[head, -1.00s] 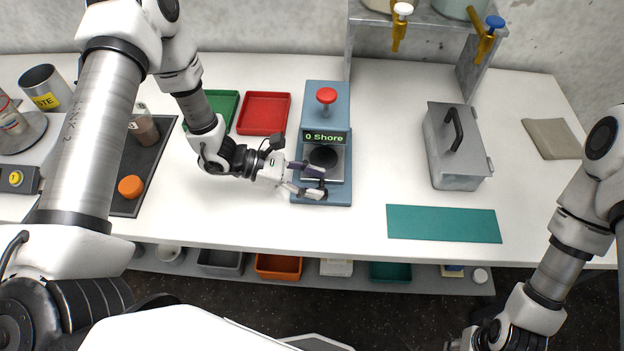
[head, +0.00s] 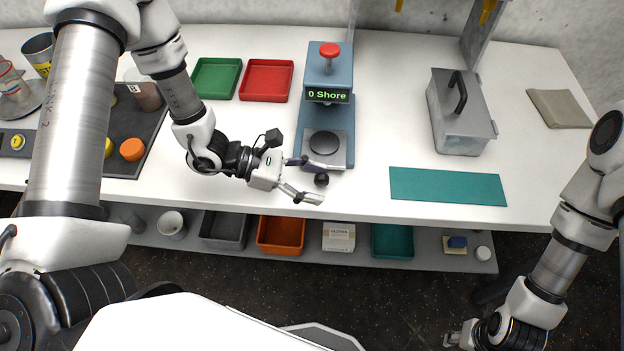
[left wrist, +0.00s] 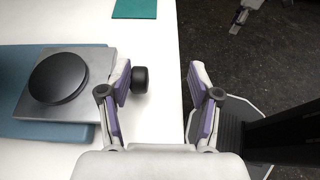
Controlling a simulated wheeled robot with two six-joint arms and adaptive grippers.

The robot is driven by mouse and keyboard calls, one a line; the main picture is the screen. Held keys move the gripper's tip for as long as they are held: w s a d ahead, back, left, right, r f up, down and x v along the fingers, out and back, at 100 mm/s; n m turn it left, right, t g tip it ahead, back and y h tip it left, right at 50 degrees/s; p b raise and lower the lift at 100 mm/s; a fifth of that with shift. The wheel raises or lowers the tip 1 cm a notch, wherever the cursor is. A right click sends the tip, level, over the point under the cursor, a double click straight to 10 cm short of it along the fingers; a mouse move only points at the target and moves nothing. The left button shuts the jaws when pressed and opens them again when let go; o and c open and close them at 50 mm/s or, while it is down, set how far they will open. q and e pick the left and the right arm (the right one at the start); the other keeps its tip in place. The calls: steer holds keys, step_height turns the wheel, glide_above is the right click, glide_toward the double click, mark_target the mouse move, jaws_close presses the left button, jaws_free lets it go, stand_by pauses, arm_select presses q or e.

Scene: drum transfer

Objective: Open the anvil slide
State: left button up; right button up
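The anvil slide (head: 338,160) is a grey metal plate with a black round anvil (head: 324,143) on top and a black knob (head: 321,180) in front. It is drawn out from under the head of the blue hardness tester (head: 345,118), to the front of its base. My left gripper (head: 317,181) is open, with the knob between its fingers. In the left wrist view the knob (left wrist: 140,78) is close against the left finger, on its inner side, and apart from the right finger; contact is unclear. My right gripper (head: 455,339) is low at the front right, too small to read.
The display reads "0 Shore". A green tray (head: 216,78) and a red tray (head: 266,80) lie left of the tester. A teal mat (head: 448,186) and a lidded metal box (head: 461,112) are to the right. The table's front edge is near the knob.

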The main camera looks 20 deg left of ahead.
arm_select(q)
steer(key=shift+f, duration=0.25)
steer(key=shift+a+r, duration=0.3)
steer(key=shift+a, duration=0.15)
steer(key=v, duration=0.6)
steer(key=shift+s+a+r, duration=0.1)
steer(key=shift+a+r, duration=0.1)
steer(key=shift+r, duration=0.05)
steer(key=shift+c, duration=0.3)
